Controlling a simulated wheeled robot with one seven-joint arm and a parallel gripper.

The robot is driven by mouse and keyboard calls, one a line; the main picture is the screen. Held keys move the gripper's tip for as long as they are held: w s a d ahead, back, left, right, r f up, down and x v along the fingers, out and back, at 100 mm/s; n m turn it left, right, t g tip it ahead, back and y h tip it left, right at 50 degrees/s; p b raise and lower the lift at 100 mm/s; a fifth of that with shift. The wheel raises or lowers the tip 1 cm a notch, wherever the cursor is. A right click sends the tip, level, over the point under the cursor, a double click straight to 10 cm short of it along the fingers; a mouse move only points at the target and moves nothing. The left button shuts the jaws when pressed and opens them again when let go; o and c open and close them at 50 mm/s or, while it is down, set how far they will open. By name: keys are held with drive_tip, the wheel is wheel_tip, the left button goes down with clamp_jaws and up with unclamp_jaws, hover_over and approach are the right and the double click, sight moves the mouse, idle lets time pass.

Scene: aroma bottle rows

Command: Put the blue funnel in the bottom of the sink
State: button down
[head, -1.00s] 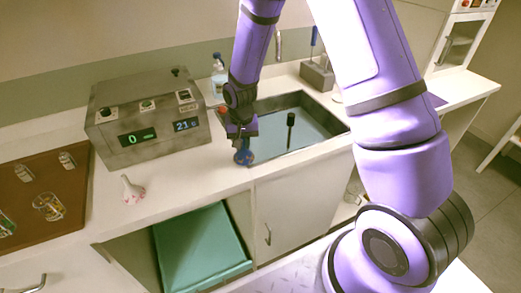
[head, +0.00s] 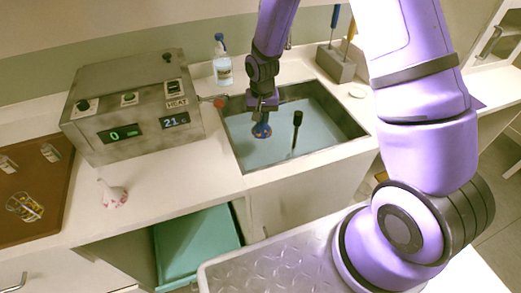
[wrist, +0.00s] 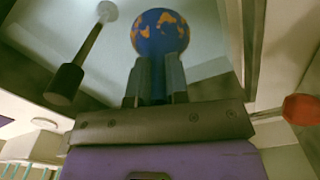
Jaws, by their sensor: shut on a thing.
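The blue funnel (head: 261,131), with orange patches, hangs below my gripper (head: 263,118) over the left part of the sink (head: 335,131). In the wrist view the funnel's round blue and orange end (wrist: 160,32) shows beyond the two fingers (wrist: 157,80), which are shut on it. The fingers hide part of the funnel. It appears to be held above the sink bottom; the exact height is hard to tell.
A dark-topped upright rod (head: 297,122) stands in the sink to the right of the funnel. A red knob (head: 219,103) sits by the sink's left rim. A spray bottle (head: 222,66), grey control box (head: 130,110) and white-pink funnel (head: 112,193) stand on the counter.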

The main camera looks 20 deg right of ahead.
sight(262, 122)
wheel_tip(262, 122, down, 16)
drive_tip(key=shift+r, duration=0.2)
idle(0.7)
drive_tip(key=shift+f, duration=0.1)
drive_tip(key=c, duration=1.1)
unclamp_jaws()
wheel_tip(262, 122, up, 12)
drive_tip(key=shift+r, duration=0.2)
